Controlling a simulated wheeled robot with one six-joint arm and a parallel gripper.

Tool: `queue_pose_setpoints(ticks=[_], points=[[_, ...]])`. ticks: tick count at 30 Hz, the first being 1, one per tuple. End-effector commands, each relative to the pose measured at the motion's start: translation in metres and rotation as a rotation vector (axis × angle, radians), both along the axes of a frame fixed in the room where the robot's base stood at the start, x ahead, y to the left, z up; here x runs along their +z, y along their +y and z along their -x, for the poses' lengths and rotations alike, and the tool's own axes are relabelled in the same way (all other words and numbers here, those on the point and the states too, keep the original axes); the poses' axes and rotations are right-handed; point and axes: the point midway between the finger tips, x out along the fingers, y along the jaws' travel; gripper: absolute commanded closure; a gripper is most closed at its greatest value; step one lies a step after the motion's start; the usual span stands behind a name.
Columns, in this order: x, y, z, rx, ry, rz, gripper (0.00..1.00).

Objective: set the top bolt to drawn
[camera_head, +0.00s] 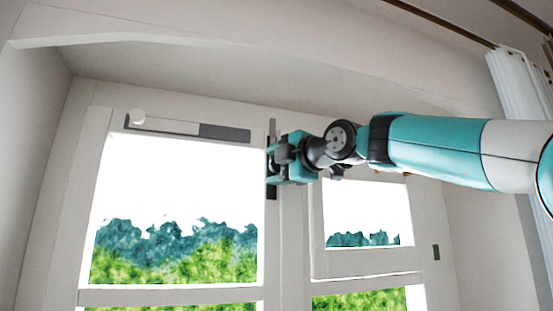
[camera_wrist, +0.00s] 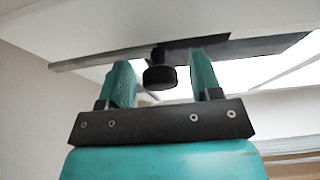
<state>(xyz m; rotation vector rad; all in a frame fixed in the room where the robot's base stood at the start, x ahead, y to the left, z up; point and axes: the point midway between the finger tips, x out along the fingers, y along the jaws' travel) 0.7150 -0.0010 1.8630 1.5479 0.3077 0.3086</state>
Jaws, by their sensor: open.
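The top bolt shows in the head view as an upright grey bar (camera_head: 272,128) on the window frame's middle post, with a dark strip below it. My gripper (camera_head: 271,162) is in front of it and hides its middle. In the wrist view the bolt's dark round knob (camera_wrist: 160,77) sits between the two teal fingers of my gripper (camera_wrist: 162,82). The fingers are open, with a gap visible on each side of the knob. The grey rod (camera_wrist: 100,60) runs to the left of the knob and a dark plate (camera_wrist: 270,46) to the right.
A smaller window pane (camera_head: 365,210) is right of the post. A white curtain (camera_head: 518,85) hangs at the far right. The sloped recess ceiling is close above.

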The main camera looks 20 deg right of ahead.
Motion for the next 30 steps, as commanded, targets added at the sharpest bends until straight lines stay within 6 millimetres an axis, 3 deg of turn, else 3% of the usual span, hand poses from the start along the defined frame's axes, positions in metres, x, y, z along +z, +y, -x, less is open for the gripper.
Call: queue_pose_setpoints(ticks=[7,15,20,30], points=[[-0.001,0.000,-0.001,0.000,0.000,-0.001,0.41],[-0.001,0.000,-0.001,0.000,0.000,-0.001,1.00],[-0.004,0.000,-0.001,0.000,0.001,-0.001,1.00],[-0.036,0.000,-0.001,0.000,0.003,-0.001,1.00]])
